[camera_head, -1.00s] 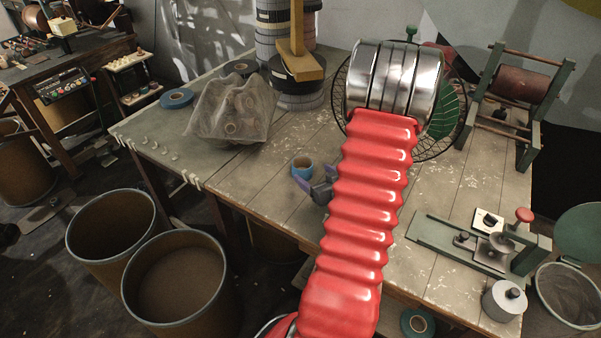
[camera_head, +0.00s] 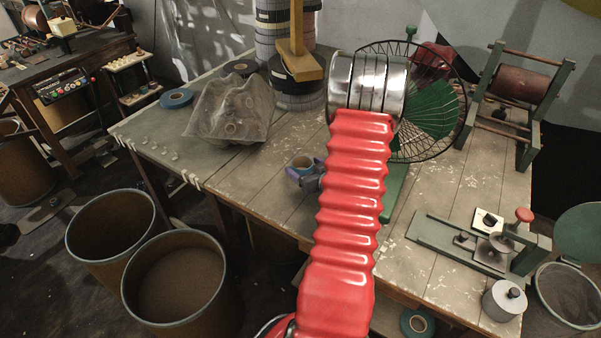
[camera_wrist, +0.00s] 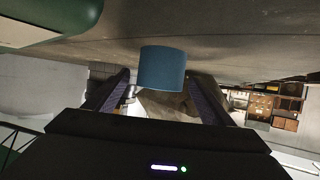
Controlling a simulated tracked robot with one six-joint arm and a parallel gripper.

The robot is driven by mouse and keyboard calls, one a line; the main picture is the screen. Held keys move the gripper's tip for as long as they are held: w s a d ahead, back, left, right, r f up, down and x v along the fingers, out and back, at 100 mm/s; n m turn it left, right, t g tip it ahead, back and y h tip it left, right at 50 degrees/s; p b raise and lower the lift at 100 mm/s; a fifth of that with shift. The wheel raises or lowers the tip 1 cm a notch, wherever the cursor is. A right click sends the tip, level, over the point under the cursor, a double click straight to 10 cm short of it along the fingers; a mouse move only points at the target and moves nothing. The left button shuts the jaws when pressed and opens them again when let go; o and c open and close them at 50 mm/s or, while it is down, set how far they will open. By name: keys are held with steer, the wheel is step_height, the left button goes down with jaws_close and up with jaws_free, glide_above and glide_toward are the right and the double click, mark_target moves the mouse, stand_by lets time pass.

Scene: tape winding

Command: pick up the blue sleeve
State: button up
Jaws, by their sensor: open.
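The blue sleeve (camera_head: 301,162) stands on the workbench, left of my red arm in the head view. It is a short blue ring with a brownish inside, partly hidden by my gripper (camera_head: 306,178). In the wrist view the blue sleeve (camera_wrist: 162,68) is between and just beyond the two open fingertips. My gripper (camera_wrist: 160,92) shows there as two dark purplish fingers, one on each side of it. The fingers look apart from the sleeve, though the exact gap is hard to judge.
A plastic-wrapped bundle (camera_head: 232,112) lies to the left on the workbench (camera_head: 415,185). A wire-guarded fan (camera_head: 432,110) stands behind my arm. A green-based tool (camera_head: 470,243) sits at the right. Two bins (camera_head: 180,285) stand on the floor before the bench.

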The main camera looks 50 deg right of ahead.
steer(key=shift+x, duration=1.1)
steer(key=c, duration=1.1)
step_height(320, 180, up, 10)
stand_by(0.6)
